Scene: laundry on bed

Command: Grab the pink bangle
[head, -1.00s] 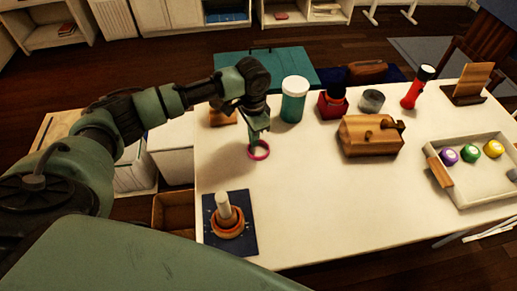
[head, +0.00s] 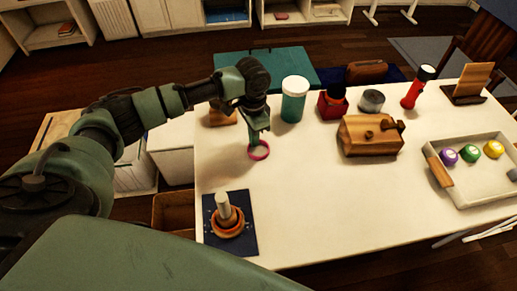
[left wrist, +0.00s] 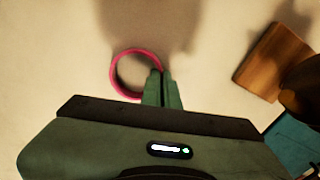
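The pink bangle (head: 262,157) is a thin ring on the left part of the white table, behind the dark peg board. My left gripper (head: 256,146) points down at it. In the left wrist view the bangle (left wrist: 118,80) shows as a ring, and the fingers of my left gripper (left wrist: 161,74) are close together across its right rim. One finger is inside the ring and one outside, so the gripper looks shut on the rim. The part of the rim between the fingers is hidden. My right gripper is not in view.
The dark board with a peg and rings (head: 245,240) lies at the front left of the table (head: 330,215). A teal jar (head: 293,103), a red box (head: 331,104) and a wooden box (head: 369,138) stand right of the gripper. A tray (head: 473,192) is far right. The front middle is clear.

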